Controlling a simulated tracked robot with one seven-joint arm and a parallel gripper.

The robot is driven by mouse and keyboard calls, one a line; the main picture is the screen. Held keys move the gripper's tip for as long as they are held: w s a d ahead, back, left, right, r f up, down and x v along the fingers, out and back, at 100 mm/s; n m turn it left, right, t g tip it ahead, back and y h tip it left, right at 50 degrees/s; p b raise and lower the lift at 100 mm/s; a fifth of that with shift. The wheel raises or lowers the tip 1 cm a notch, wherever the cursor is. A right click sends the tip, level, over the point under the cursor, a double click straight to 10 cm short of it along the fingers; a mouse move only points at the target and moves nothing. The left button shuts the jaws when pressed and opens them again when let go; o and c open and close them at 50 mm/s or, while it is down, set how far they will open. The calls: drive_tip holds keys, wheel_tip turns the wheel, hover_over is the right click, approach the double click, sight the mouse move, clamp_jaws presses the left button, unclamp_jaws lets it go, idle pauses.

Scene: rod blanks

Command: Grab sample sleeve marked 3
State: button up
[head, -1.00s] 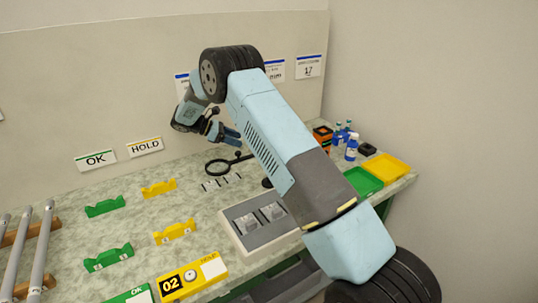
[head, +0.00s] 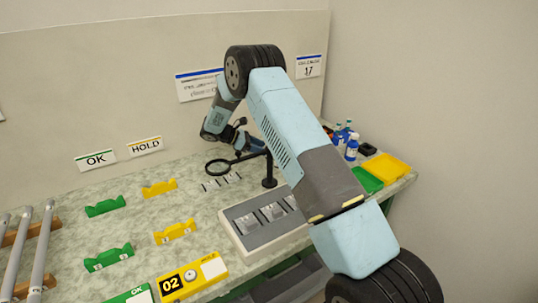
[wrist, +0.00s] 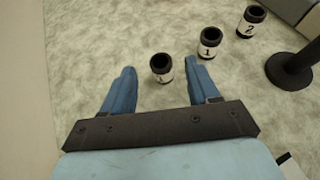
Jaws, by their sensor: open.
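In the wrist view three short black sleeves with white labels stand upright in a slanting row. The nearest sleeve (wrist: 161,67) stands just ahead of and between my fingertips; its number is partly hidden and I cannot read it for certain. The middle sleeve (wrist: 209,42) is marked 1 and the far sleeve (wrist: 251,19) is marked 2. My gripper (wrist: 160,72) is open, its two blue fingers apart with nothing held.
A black magnifier stand (head: 269,172) stands close by; its round base (wrist: 290,70) is right of the sleeves. A grey box with metal blocks (head: 246,222) is in front. Blue bottles (head: 350,148) and a yellow tray (head: 387,168) lie to the right. The back wall is close.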

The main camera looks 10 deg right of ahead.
drive_tip(key=x, duration=0.2)
drive_tip(key=shift+d+f, duration=0.15)
drive_tip(key=shift+d, duration=0.15)
drive_tip(key=c, duration=1.1)
